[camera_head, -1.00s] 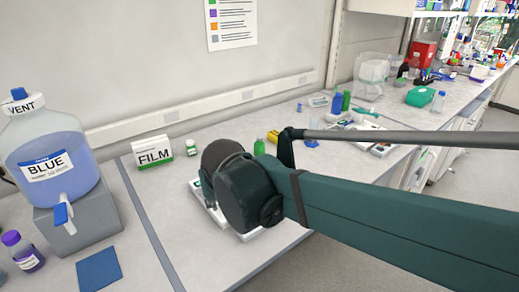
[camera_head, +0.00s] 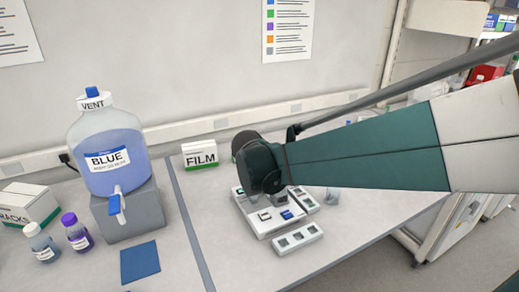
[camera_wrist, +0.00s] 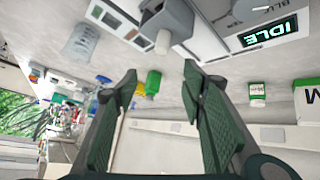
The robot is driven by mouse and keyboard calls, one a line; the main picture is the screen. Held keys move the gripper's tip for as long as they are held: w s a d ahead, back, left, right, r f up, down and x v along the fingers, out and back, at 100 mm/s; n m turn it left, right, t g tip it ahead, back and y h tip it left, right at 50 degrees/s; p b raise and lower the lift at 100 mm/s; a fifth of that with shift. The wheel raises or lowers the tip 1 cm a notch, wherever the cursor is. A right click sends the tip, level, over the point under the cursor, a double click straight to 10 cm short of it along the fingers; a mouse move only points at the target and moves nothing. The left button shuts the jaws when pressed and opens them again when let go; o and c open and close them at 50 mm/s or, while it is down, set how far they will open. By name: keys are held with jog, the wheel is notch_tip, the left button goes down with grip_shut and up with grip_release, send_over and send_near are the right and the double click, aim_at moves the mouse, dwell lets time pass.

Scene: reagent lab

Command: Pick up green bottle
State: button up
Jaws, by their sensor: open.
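In the wrist view, which shows the scene turned over, a green bottle (camera_wrist: 153,83) appears beyond and between my fingertips, nearer the left finger. My gripper (camera_wrist: 160,71) is open, with nothing between its fingers. The bottle looks some way off from the fingers, and I cannot judge the distance exactly. In the head view my arm covers the area where green bottles stood, so the bottle is hidden there, and the fingers are hidden too.
A white device (camera_head: 264,221) sits on the bench under my arm. A FILM box (camera_head: 200,155), a blue-liquid carboy (camera_head: 108,150) and a blue pad (camera_head: 140,262) are left. A clear beaker (camera_wrist: 80,43) shows in the wrist view. The bench front has free room.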

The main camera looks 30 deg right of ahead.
jog(key=w+d+f+m+h, duration=0.1)
jog(key=w+d+m, duration=0.1)
jog(key=w+d, duration=0.1)
jog(key=w+d+f+m+g+h, duration=0.1)
jog(key=w+d+m+h, duration=0.1)
jog(key=w+d, duration=0.2)
jog(key=w+d+f+m+h+p, duration=0.1)
jog(key=w+d+m, duration=0.1)
jog(key=w+d, duration=0.1)
jog(key=shift+w+d+f+g+h, duration=0.1)
jog(key=shift+w+d+g+h, duration=0.1)
jog(key=shift+d, duration=0.25)
jog(key=shift+w+d+g+h, duration=0.1)
jog(key=shift+d+g+h, duration=0.1)
jog(key=shift+d, duration=0.2)
jog(key=shift+w+d+f+m+h, duration=0.3)
jog(key=shift+w+d+m, duration=0.1)
jog(key=shift+d+m, duration=0.15)
jog(key=shift+b+x, duration=0.35)
jog(key=shift+x, duration=0.9)
jog(key=shift+d, duration=0.1)
jog(key=shift+b+x, duration=1)
jog(key=shift+x, duration=1.5)
